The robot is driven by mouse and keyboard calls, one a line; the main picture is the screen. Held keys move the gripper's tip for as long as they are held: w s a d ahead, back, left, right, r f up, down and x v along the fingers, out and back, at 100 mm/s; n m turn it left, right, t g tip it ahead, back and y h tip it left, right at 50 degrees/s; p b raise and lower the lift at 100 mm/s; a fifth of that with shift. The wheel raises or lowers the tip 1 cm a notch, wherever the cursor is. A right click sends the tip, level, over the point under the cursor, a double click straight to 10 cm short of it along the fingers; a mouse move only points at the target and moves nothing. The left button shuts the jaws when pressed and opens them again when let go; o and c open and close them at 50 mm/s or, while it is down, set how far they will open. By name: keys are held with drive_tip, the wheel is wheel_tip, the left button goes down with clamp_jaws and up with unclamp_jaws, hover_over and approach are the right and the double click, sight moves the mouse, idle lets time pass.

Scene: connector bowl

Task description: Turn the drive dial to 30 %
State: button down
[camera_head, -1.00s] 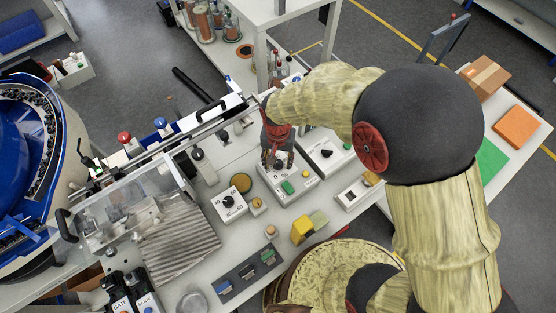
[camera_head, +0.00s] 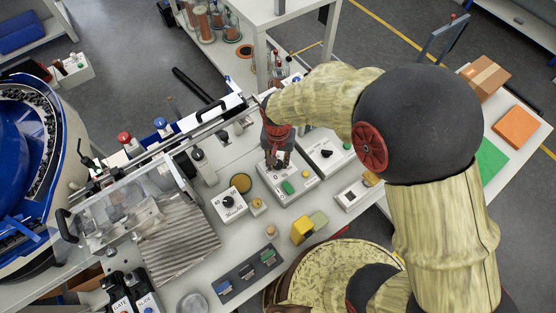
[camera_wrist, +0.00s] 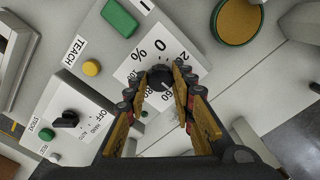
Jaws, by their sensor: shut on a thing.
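The drive dial (camera_wrist: 158,75) is a small black knob on a white scale plate (camera_wrist: 137,68) marked with numbers such as 0 and 20 in the wrist view. It sits on a white box (camera_head: 295,191) with a green rocker (camera_head: 287,187), which also shows in the wrist view (camera_wrist: 118,18). My gripper (camera_wrist: 161,78) is shut on the dial, one finger on each side. In the head view my gripper (camera_head: 277,163) comes down over the box and hides the dial. The fingers cover part of the scale, and I cannot read the setting.
A box with a black selector (camera_head: 326,153) stands to the right. Another dial box (camera_head: 230,204) stands to the left, near a round gold disc (camera_head: 241,183). A yellow block (camera_head: 302,229) lies in front.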

sight(278, 163)
drive_tip(key=n+p, duration=0.2)
drive_tip(key=n, duration=0.3)
drive_tip(key=shift+r, duration=0.1)
drive_tip(key=n+p, duration=0.1)
drive_tip(key=n, duration=0.4)
drive_tip(key=shift+p, duration=0.35)
drive_tip(key=shift+n, duration=0.3)
drive_tip(key=c, duration=1.5)
unclamp_jaws()
wheel_tip(278, 163, up, 12)
drive_tip(key=shift+f, duration=0.1)
